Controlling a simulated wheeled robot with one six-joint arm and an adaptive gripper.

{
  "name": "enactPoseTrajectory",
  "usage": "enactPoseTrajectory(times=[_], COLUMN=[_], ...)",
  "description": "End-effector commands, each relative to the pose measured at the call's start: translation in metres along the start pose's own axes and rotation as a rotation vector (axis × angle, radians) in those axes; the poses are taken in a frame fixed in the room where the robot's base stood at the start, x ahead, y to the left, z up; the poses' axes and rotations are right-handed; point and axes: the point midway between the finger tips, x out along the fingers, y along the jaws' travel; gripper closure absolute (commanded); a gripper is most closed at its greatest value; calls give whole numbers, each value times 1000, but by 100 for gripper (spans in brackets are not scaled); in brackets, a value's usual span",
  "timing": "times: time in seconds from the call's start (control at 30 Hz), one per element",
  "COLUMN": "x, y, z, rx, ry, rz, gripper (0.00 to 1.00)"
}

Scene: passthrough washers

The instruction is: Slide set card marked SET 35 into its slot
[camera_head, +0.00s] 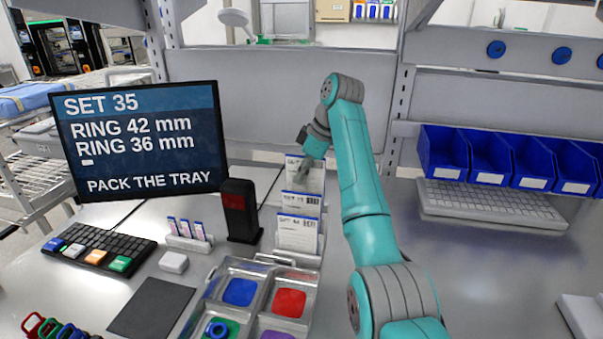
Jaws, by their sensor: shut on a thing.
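Several white set cards with blue top edges stand one behind another in a grey rack behind the tray. The front card (297,234) and the middle card (299,204) stand upright; their small print is hard to read. My gripper (303,178) is at the rear card (313,180), shut on it and covering much of its face. I cannot read that card's number or tell whether it is clear of the rack. The metal tray (256,270) has coloured compartments, with a blue ring (216,328) in the green one. I cannot make out the card's slot.
A monitor (140,140) reads SET 35, RING 42 mm, RING 36 mm, PACK THE TRAY. A black upright device (239,210) stands close left of the cards. A small holder (190,242), keyboard (95,248) and dark mat (150,307) lie left. Blue bins (445,153) are right.

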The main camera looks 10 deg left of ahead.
Motion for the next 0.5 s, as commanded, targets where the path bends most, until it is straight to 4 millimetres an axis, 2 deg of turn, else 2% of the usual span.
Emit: enactPoseTrajectory(times=[0.5], x=[8], y=[0], z=[4], rx=[0], ry=[0], rz=[0], gripper=[100])
